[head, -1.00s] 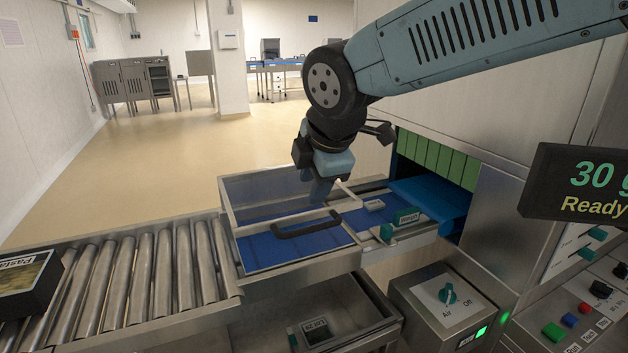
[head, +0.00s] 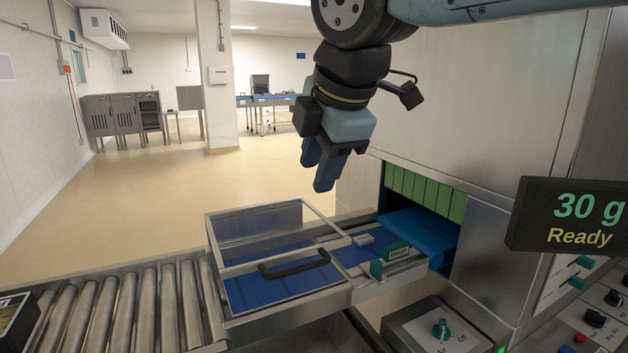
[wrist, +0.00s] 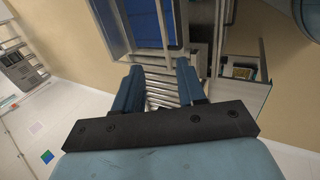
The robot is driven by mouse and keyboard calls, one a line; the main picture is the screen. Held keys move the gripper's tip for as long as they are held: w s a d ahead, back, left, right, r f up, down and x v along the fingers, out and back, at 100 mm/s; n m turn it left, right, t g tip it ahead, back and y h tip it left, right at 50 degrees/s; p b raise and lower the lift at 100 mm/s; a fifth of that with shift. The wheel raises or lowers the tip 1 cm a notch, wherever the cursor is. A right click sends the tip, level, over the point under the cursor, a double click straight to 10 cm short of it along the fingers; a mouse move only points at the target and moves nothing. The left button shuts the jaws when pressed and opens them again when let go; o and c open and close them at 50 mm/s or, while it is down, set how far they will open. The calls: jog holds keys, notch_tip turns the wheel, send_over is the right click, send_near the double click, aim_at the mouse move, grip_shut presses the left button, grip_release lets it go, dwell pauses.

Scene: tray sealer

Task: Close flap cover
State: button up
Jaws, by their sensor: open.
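The flap cover (head: 214,232) is a clear panel in a metal frame with a black bar handle (head: 295,264) along its near side. It sits over the blue belt (head: 270,295) between the rollers and the machine opening. I cannot tell whether its near edge is fully seated. My gripper (head: 320,172) hangs above and behind the cover, fingers pointing down, apart from it and empty. In the wrist view my gripper (wrist: 158,85) shows two spread fingers with rollers (wrist: 165,88) and blue belt (wrist: 150,20) beyond; the handle is not clear there.
A roller conveyor (head: 130,315) runs to the left, with a dark pack (head: 15,320) at its end. Green strips (head: 425,192) hang in the machine opening on the right. A display (head: 575,218) reads 30 g Ready. The floor behind is free.

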jog(key=shift+s+r, duration=0.1)
jog(key=shift+r, duration=0.1)
jog(key=shift+c, duration=0.7)
jog(key=shift+w+a+f+m+g+h, duration=0.25)
jog(key=shift+w+m, duration=0.2)
jog(key=shift+m, duration=0.35)
jog(key=c, duration=0.3)
jog(key=w+a+m+g, duration=0.1)
jog(key=m, duration=0.1)
jog(key=w+a+f+m+g+h, duration=0.1)
jog(key=m, duration=0.1)
jog(key=w+a+f+m+g+h, duration=0.1)
jog(key=w+m, duration=0.1)
jog(key=m, duration=0.1)
grip_shut()
jog(key=m+g+h, duration=0.2)
jog(key=m+g, duration=0.2)
jog(key=m, duration=0.5)
send_over(296, 249)
jog(key=s, duration=0.2)
notch_tip(296, 249, down, 3)
jog(key=shift+m, duration=0.3)
jog(key=x, duration=0.9)
jog(key=a+x, duration=0.1)
jog(key=x, duration=0.3)
jog(key=shift+s+d+f, duration=0.1)
jog(key=shift+s+f, duration=0.15)
jog(key=shift+f, duration=0.15)
